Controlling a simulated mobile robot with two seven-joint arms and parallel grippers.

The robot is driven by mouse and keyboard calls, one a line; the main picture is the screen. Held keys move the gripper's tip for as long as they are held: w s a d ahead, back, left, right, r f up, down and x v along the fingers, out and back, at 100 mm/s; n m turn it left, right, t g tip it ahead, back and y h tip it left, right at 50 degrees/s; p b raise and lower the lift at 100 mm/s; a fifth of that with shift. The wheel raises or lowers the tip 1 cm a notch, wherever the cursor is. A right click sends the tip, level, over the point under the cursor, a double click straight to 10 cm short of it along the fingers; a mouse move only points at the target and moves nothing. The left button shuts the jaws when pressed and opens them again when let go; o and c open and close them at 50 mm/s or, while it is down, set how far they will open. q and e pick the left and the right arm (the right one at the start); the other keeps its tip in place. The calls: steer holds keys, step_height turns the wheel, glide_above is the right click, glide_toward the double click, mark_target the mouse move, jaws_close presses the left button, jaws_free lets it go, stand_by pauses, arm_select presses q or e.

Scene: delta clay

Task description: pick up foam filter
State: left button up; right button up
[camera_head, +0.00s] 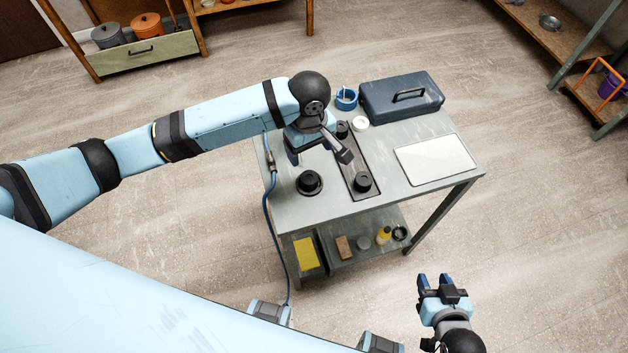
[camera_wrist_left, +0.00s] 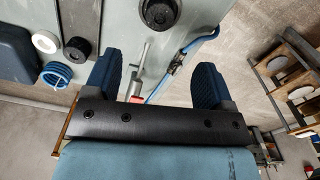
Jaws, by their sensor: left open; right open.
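No single item stands out clearly as the foam filter. Candidates on the grey table (camera_head: 430,195) are a black round piece (camera_head: 309,183) at front left, and black cylinders (camera_head: 362,182) and (camera_head: 342,129) on a dark strip. The left wrist view shows one black round piece (camera_wrist_left: 160,13) ahead of the fingers and a black cylinder (camera_wrist_left: 77,48) at left. My left gripper (camera_head: 318,150) is open above the table's left part, partly hiding the strip. Its fingers (camera_wrist_left: 154,75) hold nothing. My right gripper (camera_head: 435,279) is open and empty, off the table, at lower right.
A blue toolbox (camera_head: 400,95), blue ring (camera_head: 346,98) and white ring (camera_head: 361,123) stand at the table's back. A pale panel (camera_head: 435,160) lies at right. A blue hose (camera_head: 266,215) hangs at the left edge. The lower shelf holds a yellow item (camera_head: 306,254) and several small things.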

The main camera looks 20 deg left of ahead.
mark_target(310, 178)
arm_select(q)
step_height(310, 178, down, 12)
steer(key=shift+f, duration=0.25)
stand_by(0.3)
steer(key=shift+c, duration=0.4)
steer(key=c, duration=0.9)
